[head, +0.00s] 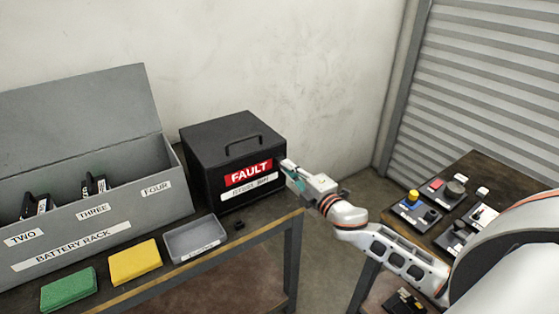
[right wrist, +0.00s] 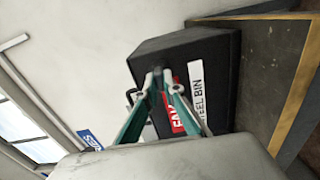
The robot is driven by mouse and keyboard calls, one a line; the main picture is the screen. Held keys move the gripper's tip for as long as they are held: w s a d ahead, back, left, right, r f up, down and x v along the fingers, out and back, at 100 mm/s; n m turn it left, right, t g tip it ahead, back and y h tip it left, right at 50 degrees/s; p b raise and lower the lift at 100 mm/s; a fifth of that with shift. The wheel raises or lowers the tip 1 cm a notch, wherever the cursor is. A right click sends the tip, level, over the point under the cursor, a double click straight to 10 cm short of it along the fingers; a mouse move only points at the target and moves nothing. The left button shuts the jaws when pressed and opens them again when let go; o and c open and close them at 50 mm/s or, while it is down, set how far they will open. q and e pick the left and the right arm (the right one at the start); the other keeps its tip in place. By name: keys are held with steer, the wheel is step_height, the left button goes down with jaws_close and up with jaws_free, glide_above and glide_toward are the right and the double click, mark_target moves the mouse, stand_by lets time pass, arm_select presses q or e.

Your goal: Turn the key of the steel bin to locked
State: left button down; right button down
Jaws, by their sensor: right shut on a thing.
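The steel bin (head: 210,162) is a black box with a top handle, standing on the bench. Its front bears a red FAULT label (head: 248,173) and a white STEEL BIN label (head: 250,187). My right gripper (head: 286,165) is at the right edge of the bin's front. In the right wrist view its fingertips (right wrist: 163,80) are close together against the bin (right wrist: 215,65). They are shut on the key, which is mostly hidden between them, so I cannot tell which way it is turned. My left gripper is out of view.
A grey battery rack (head: 100,235) stands left of the bin. A shallow grey tray (head: 195,238), a yellow pad (head: 135,262), a green pad (head: 68,290) and a small black piece (head: 239,225) lie in front. A second table (head: 485,168) with several devices stands at the right.

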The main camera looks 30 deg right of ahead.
steer(key=shift+m+p, duration=1.8)
steer(key=shift+m, duration=5.4)
steer(key=shift+m, duration=0.7)
steer(key=c, duration=2.4)
jaws_free()
steer(key=shift+m, duration=0.5)
steer(key=o, duration=0.3)
